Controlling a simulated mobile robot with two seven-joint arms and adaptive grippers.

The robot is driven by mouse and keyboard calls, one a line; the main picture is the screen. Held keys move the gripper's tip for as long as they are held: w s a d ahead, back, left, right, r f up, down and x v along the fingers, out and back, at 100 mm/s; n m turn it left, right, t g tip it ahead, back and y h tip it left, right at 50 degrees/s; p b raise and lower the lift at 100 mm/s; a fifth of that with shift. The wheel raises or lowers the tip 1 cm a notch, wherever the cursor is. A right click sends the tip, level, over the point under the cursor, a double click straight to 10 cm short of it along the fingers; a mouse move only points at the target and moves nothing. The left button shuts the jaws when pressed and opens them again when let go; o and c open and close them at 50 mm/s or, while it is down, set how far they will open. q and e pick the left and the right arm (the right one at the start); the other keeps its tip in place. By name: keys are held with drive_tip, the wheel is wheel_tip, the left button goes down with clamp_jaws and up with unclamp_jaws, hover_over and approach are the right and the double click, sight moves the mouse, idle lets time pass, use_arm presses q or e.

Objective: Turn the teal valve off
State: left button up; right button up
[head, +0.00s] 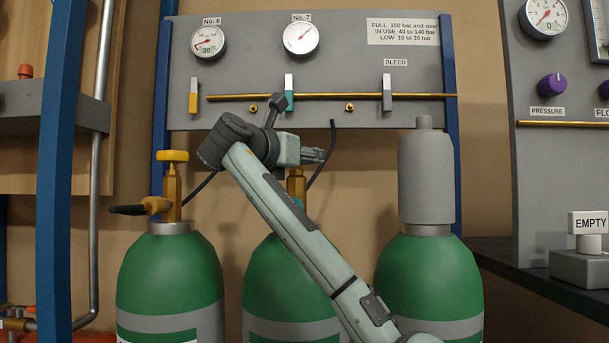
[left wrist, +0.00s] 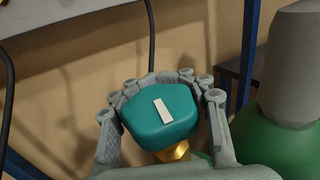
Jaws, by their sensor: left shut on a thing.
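The teal valve knob (left wrist: 160,112) has a white bar mark on its top face and sits on brass, in the left wrist view. My left gripper (left wrist: 160,100) is shut on it, with fingers along both sides. In the head view my left gripper (head: 312,156) is at the top of the middle green cylinder (head: 292,270). Its brass valve body (head: 297,187) shows just below, while the knob is hidden there by the gripper and wrist. My right gripper is in neither view.
A left cylinder (head: 170,275) has a yellow-handled valve (head: 172,156); a right cylinder (head: 428,275) has a grey cap (head: 425,180). Behind, a grey panel (head: 350,75) carries gauges and levers, including a teal one (head: 289,101). A dark hose (head: 333,140) runs close to the gripper.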

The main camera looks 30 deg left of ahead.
use_arm(q)
drive_tip(key=shift+s+d+m+g+h+b, duration=0.25)
drive_tip(key=shift+d+m+g+h, duration=0.35)
drive_tip(key=shift+m+h, duration=1.25)
drive_tip(key=shift+s+d+m+g+h+b, duration=0.1)
drive_tip(key=shift+d+m+g+h+b, duration=0.6)
drive_tip(key=shift+h, duration=1.85)
drive_tip(key=shift+s+d+m+g+h+p, duration=0.25)
drive_tip(key=shift+m+g+h, duration=0.45)
drive_tip(key=shift+m+h, duration=1.4)
drive_tip(key=shift+w+d, duration=0.1)
drive_tip(key=shift+f, duration=0.1)
drive_tip(key=o, duration=1.4)
drive_tip(key=shift+c, duration=0.2)
